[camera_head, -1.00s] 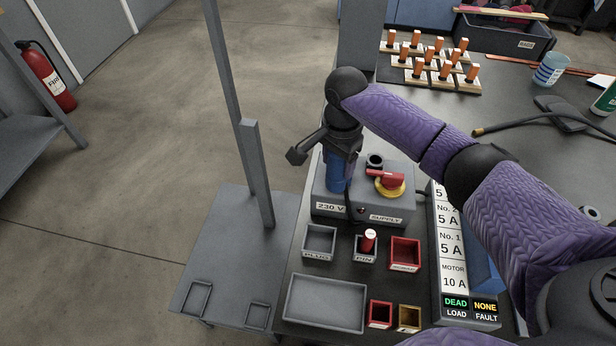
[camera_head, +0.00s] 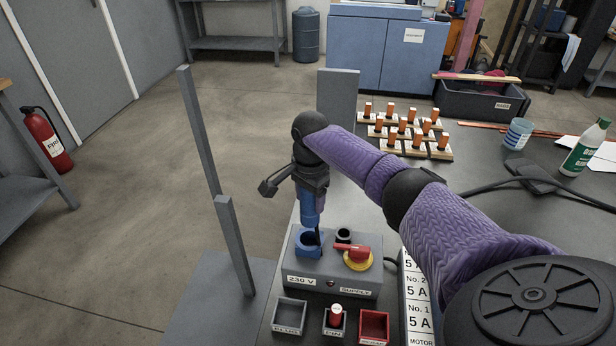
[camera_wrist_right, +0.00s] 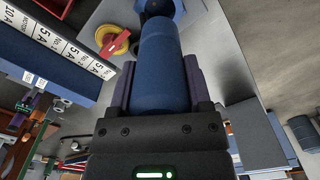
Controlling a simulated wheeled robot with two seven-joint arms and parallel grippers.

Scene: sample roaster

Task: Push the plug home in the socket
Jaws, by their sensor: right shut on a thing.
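My right gripper (camera_head: 311,188) is above the left back part of the grey supply box. It is shut on the blue plug (camera_head: 309,207), which hangs upright with its lower end over the blue socket (camera_head: 307,246) on the box top. The lower end is close to the socket mouth; I cannot tell whether it has entered it. In the right wrist view the gripper (camera_wrist_right: 160,78) has its fingers on both sides of the plug (camera_wrist_right: 160,60), and the dark blue socket (camera_wrist_right: 155,9) shows at its far end. My left gripper is not in view.
The supply box (camera_head: 350,277) carries a red switch handle (camera_head: 351,252) on a yellow disc and a black round fitting (camera_head: 343,235). Small trays, including a red one (camera_head: 374,326), stand in front. A grey post (camera_head: 236,245) rises at the left. Orange-topped blocks (camera_head: 405,131) stand behind.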

